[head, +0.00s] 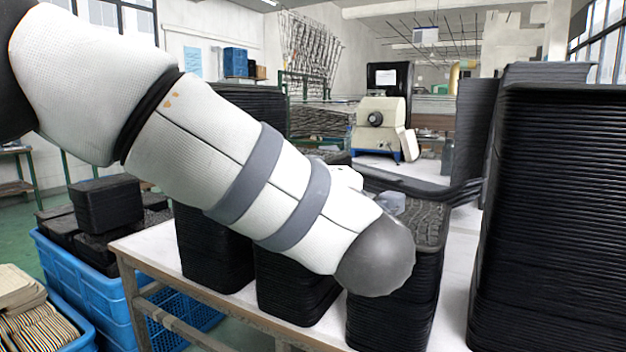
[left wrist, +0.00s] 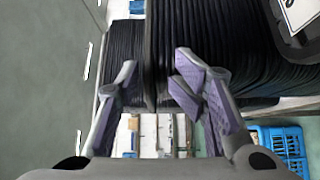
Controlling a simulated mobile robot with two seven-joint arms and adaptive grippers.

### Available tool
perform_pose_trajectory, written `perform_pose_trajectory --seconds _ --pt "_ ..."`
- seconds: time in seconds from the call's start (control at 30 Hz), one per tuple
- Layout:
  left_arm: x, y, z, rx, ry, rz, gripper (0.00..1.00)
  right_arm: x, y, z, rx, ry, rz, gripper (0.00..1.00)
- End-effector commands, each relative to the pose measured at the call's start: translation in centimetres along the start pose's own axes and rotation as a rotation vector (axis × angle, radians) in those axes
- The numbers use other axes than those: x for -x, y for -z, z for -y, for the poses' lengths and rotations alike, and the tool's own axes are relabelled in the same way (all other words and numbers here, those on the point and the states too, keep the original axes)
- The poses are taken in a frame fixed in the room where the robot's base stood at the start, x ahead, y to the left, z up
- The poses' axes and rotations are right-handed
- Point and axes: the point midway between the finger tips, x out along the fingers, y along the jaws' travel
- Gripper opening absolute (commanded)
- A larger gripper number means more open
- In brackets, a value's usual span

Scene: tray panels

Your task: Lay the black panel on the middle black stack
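Three black stacks stand in a row along the front of the white table: a left one (head: 212,255), a middle one (head: 295,290) and a front right one (head: 395,315). My left arm crosses in front of them and hides the middle stack's top. A black panel-like piece with a curved rim (head: 455,192) shows behind the front right stack; I cannot tell whether it is loose. My left gripper (left wrist: 157,68) has its purple-padded fingers apart, with dark ridged stack sides beyond them and no clear contact. It is mostly hidden in the head view. My right gripper is not in view.
A tall black stack (head: 550,210) fills the right side. Another stack (head: 255,105) stands behind my arm. Blue crates (head: 95,285) with black pieces stand at left below the table (head: 140,247). A cream machine (head: 380,125) stands at the back.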

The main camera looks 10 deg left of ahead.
Motion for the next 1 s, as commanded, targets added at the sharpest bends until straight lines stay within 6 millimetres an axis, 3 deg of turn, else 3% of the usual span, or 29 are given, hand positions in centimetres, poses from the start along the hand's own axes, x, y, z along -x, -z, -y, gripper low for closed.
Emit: perform_pose_trajectory --seconds 0.57,0.67,1.0 --pt "0.1 0.2 -0.9 0.010 -0.018 -0.006 0.30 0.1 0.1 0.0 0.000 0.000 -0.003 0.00" --pt "1.8 0.1 -0.9 0.007 -0.018 -0.002 0.30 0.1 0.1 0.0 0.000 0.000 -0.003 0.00" --pt "10.5 0.0 -0.5 0.004 -0.012 0.001 0.30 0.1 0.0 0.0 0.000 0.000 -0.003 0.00"
